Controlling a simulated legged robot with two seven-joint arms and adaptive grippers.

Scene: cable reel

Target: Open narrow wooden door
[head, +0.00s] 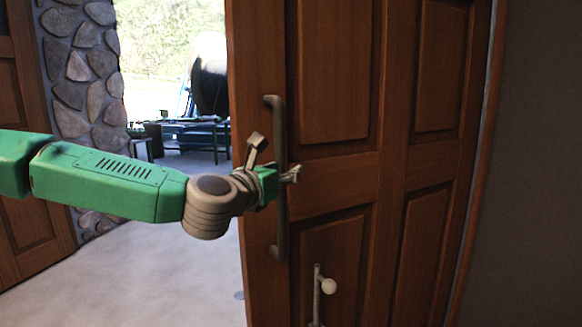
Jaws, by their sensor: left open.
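The wooden door (340,145) with raised panels fills the middle and right of the head view. Its left edge stands clear of the stone pillar, and an opening shows between them. A long dark vertical handle (277,120) is fixed near that edge. My left gripper (275,157) comes in from the left, open, at the handle's middle. One finger is left of the handle and the other shows to its right, so the fingers appear to lie around it. Contact with the handle cannot be told.
A stone pillar (85,75) and another wooden panel (25,170) stand at the left. Pale floor (150,270) runs clear through the opening to a dark table (195,128) outside. A dark wall (535,180) is at right.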

